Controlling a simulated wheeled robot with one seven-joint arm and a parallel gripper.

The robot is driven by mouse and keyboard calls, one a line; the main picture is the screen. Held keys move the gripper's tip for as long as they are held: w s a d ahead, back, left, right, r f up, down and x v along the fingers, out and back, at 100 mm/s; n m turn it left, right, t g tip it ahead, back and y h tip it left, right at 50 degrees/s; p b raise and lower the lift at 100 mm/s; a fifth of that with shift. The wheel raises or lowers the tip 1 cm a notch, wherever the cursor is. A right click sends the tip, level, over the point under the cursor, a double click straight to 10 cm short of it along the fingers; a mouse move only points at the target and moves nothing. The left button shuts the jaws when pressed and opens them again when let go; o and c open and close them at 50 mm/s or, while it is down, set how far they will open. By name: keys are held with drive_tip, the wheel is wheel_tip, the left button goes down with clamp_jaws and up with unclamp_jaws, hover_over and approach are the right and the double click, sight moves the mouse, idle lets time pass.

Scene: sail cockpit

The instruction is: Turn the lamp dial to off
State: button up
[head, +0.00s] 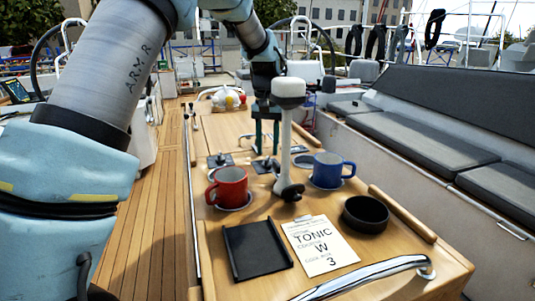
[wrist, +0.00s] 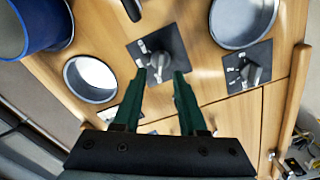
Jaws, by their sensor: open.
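Two dials on dark square plates are set in the wooden table top. In the wrist view one dial (wrist: 160,64) is just beyond the fingertips, roughly in line with the gap between them. The other dial (wrist: 251,73) is to the right, near a panel seam. In the head view a dial (head: 220,160) shows left of the gripper, and another plate (head: 263,166) lies below it. Both carry small markings, too small to read; I cannot tell which is the lamp dial. My gripper (wrist: 168,76) is open and empty, pointing down over the table, also in the head view (head: 267,150).
A red mug (head: 230,186) and a blue mug (head: 328,170) stand near a white-topped post (head: 287,140). A black tray (head: 255,250), a note card (head: 318,246) and a black bowl (head: 366,214) lie nearer. A round metal recess (wrist: 90,80) is left of the fingers.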

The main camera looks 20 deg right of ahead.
wheel_tip(320, 180, up, 8)
drive_tip(key=b, duration=0.1)
drive_tip(key=shift+r, duration=0.2)
idle(0.3)
drive_tip(key=a+f+n, duration=0.1)
drive_tip(key=a+f, duration=0.1)
drive_tip(key=a, duration=0.5)
drive_tip(key=a+f+n, duration=0.1)
drive_tip(key=a+f, duration=0.1)
drive_tip(key=a, duration=0.5)
drive_tip(key=a+f+n, duration=0.1)
drive_tip(key=a+f, duration=0.1)
drive_tip(key=a, duration=0.5)
drive_tip(key=shift+w+f+t, duration=0.15)
drive_tip(key=shift+w+t, duration=0.1)
drive_tip(key=shift+t, duration=0.15)
drive_tip(key=s+a+f+n, duration=0.1)
drive_tip(key=s+a+f, duration=0.2)
drive_tip(key=s+a, duration=0.3)
drive_tip(key=s+a+f+n, duration=0.2)
drive_tip(key=s+a+f, duration=0.2)
drive_tip(key=a, duration=0.6)
drive_tip(key=shift+s+a+t, duration=0.2)
drive_tip(key=shift+s+t, duration=0.2)
drive_tip(key=shift+s, duration=0.65)
